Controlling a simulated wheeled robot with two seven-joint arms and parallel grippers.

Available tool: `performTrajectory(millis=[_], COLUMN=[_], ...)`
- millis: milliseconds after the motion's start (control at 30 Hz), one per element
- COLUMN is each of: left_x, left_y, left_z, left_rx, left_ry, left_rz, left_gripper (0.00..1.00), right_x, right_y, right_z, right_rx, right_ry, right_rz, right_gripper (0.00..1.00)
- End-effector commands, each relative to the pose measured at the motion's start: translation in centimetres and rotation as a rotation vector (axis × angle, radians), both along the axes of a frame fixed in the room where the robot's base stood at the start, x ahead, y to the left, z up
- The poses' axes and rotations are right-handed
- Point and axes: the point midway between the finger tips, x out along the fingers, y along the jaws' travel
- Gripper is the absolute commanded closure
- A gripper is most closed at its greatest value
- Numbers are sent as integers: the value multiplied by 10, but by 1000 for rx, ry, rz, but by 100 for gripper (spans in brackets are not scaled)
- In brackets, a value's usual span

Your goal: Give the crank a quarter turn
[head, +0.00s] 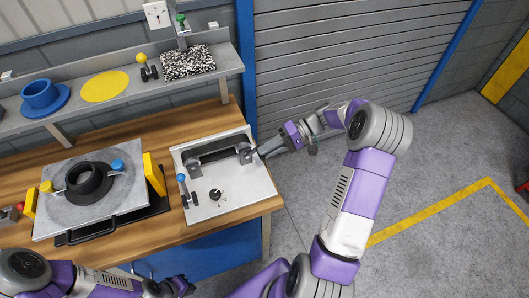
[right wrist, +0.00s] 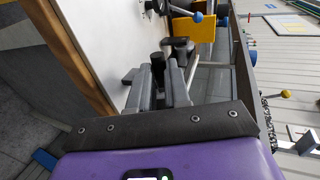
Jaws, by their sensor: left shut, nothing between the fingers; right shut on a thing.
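A pale metal plate (head: 235,195) lies at the right end of the wooden bench. Dark blocks with a bar between them stand along its back edge. The crank (head: 245,154) is at the right end of this bar, partly hidden by my gripper. My right gripper (head: 259,153) reaches in from the right and is shut on the crank's dark handle. In the right wrist view its two fingers (right wrist: 159,78) stand either side of a dark round part of the crank (right wrist: 157,60). My left gripper (head: 180,288) is shut and empty at the bottom edge of the head view.
A blue-knobbed lever (head: 182,179) and a small black knob (head: 215,194) are on the plate. A grey pallet (head: 125,203) with a black ring (head: 88,182) lies to the left. A shelf (head: 61,127) runs behind the bench. Open floor lies to the right.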

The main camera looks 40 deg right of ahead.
Motion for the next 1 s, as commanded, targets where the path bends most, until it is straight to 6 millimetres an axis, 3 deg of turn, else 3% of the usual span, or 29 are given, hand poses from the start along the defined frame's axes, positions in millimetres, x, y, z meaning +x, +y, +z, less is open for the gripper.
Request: performTrajectory(millis=[33,500,1000], left_x=[0,0,0], left_y=[0,0,0], left_z=[-8,-40,-51], left_rx=[0,0,0], left_ry=[0,0,0], left_rz=[0,0,0], left_gripper=[100,100,100], right_x=[-1,-3,-3], right_y=[-2,-8,-7], right_z=[-9,-33,-41], right_rx=[45,423,576], right_ry=[-8,-98,-135], right_rz=[0,4,6], right_gripper=[100,100,100])
